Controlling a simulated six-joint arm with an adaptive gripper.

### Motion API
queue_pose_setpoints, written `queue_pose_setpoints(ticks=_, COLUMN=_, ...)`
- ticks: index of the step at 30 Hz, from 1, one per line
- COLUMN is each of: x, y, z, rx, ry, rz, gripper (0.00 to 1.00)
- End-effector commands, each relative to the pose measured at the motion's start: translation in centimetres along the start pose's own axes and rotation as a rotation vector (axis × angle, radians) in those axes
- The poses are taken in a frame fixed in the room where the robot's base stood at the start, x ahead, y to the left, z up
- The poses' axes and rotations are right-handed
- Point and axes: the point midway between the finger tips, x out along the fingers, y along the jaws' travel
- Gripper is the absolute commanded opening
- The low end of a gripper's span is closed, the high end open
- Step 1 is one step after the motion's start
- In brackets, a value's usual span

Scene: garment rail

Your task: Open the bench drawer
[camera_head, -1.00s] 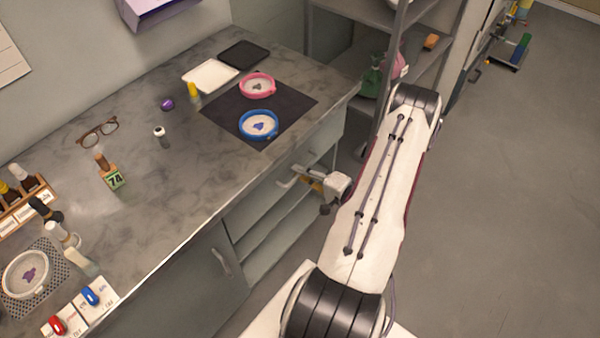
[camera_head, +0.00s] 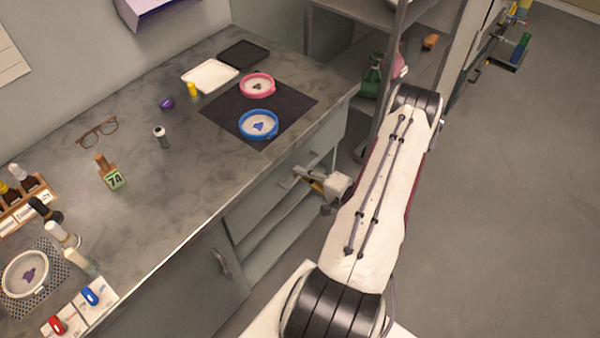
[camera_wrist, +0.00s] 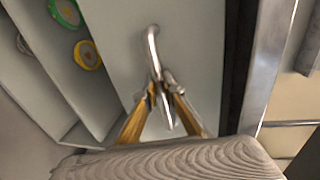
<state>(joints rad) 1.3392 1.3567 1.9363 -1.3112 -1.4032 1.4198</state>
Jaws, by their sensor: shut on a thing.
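The bench drawer has a pale grey front (camera_wrist: 190,35) with a metal bar handle (camera_wrist: 153,45), which shows in the wrist view. My gripper (camera_wrist: 163,92) has its two fingers shut on the lower part of this handle. How far the drawer front stands out from the bench is hard to tell.
The grey countertop (camera_head: 190,155) above carries a blue-rimmed dish (camera_head: 259,125), a pink-rimmed dish (camera_head: 257,86) and other small items. A cupboard handle (camera_head: 221,261) is to the lower left.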

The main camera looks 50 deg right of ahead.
Motion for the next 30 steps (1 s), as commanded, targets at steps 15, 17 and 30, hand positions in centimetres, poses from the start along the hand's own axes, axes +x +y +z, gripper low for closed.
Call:
queue_pose_setpoints(ticks=15, x=-7.2, y=1.5, z=-0.1, rx=0.002, ry=0.006, rz=0.0, gripper=0.0)
queue_pose_setpoints(ticks=17, x=-8.3, y=1.7, z=-0.1, rx=0.002, ry=0.005, rz=0.0, gripper=0.0)
queue_pose_setpoints(ticks=30, x=-16.1, y=3.3, z=-0.1, rx=-0.001, ry=0.005, rz=0.0, gripper=0.0)
